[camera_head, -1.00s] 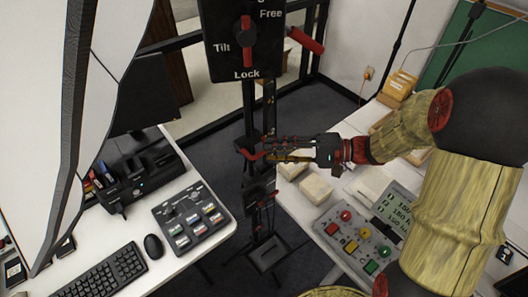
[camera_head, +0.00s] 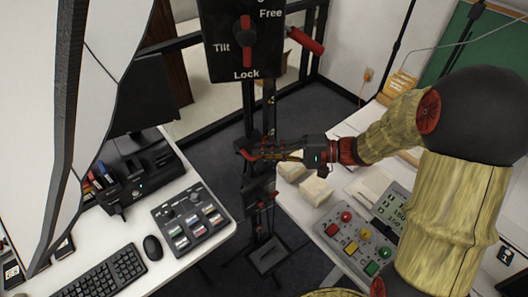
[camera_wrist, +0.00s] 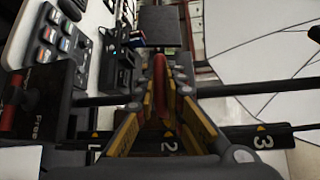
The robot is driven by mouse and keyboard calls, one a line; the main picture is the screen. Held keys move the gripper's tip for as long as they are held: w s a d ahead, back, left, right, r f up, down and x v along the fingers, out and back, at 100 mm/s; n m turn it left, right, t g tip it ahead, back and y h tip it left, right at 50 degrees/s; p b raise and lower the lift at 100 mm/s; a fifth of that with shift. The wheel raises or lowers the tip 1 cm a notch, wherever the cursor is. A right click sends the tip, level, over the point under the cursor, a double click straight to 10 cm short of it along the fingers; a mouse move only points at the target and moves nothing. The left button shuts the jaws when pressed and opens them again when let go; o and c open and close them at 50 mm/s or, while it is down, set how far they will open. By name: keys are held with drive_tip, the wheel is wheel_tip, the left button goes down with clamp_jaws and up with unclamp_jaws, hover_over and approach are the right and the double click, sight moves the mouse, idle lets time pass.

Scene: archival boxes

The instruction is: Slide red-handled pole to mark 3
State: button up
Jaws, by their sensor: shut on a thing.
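The black upright pole (camera_head: 270,100) stands in the middle of the head view, with a red handle (camera_head: 243,153) on its left side. My gripper (camera_head: 256,152) reaches in from the right at the handle's height. In the wrist view the red handle (camera_wrist: 159,80) lies between the yellow-and-black fingers, and my gripper (camera_wrist: 162,72) is shut on it. The scale there shows mark 2 (camera_wrist: 170,147) just beside the fingers, mark 3 (camera_wrist: 263,140) to the right, and part of mark 1 (camera_wrist: 96,155) to the left. The fingers partly hide the carriage.
A Free/Tilt/Lock panel (camera_head: 243,45) with a red knob sits above. A keyboard (camera_head: 103,275) and button box (camera_head: 190,221) lie on the left desk. A control box (camera_head: 355,243) and pale blocks (camera_head: 316,189) are on the right table. A large white panel (camera_head: 30,110) fills the left.

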clamp_jaws()
idle(0.3)
wheel_tip(320, 180, up, 13)
drive_tip(key=p, duration=0.5)
drive_tip(key=shift+f, duration=0.2)
drive_tip(key=shift+w, duration=0.1)
drive_tip(key=shift+o, duration=0.8)
unclamp_jaws()
drive_tip(key=shift+r, duration=0.1)
drive_tip(key=o, duration=0.5)
drive_tip(key=shift+c, duration=0.2)
drive_tip(key=shift+d, duration=0.15)
